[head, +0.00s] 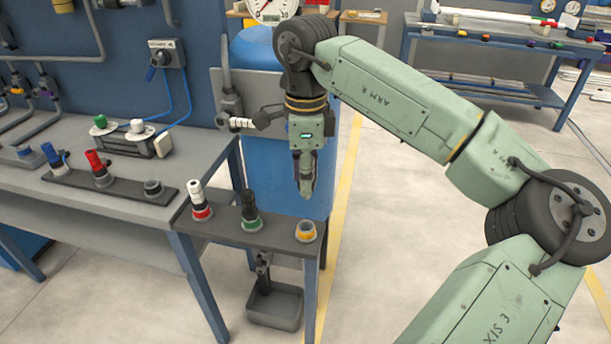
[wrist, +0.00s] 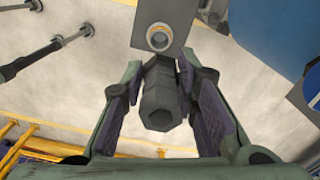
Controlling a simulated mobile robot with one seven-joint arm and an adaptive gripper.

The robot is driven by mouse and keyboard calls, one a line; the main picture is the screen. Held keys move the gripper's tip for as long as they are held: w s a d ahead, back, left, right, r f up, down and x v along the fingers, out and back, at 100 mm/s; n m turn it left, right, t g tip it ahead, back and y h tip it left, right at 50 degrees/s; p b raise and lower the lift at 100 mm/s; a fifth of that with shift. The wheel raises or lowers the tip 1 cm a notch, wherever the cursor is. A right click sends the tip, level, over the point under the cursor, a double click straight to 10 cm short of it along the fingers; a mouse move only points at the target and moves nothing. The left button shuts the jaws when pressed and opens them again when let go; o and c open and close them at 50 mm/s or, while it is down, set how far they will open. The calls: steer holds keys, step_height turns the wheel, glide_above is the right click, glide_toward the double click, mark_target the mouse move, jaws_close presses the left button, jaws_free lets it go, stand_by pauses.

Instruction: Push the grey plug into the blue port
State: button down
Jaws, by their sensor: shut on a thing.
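My gripper (head: 305,188) points down above the right end of a dark narrow shelf (head: 275,234). In the wrist view, its two fingers (wrist: 163,105) are shut on a dark grey hex-shaped plug (wrist: 158,98). The plug's far end is hard to make out. An empty port with a yellow-orange ring (head: 306,231) lies below my gripper; it also shows in the wrist view (wrist: 159,37), beyond the plug. The plug looks apart from it. A blue fitting (head: 53,154) stands on the left bench; I cannot tell whether it is the blue port.
A white-topped plug in a red-ringed port (head: 201,207) and a black plug in a green-ringed port (head: 250,215) stand left of the empty port. A red fitting (head: 98,165) and an empty grey socket (head: 153,187) are on the bench. A blue tank (head: 262,160) stands behind.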

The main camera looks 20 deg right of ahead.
steer(key=shift+r+p, duration=2.35)
steer(key=shift+r, duration=1.4)
steer(key=shift+f, duration=0.2)
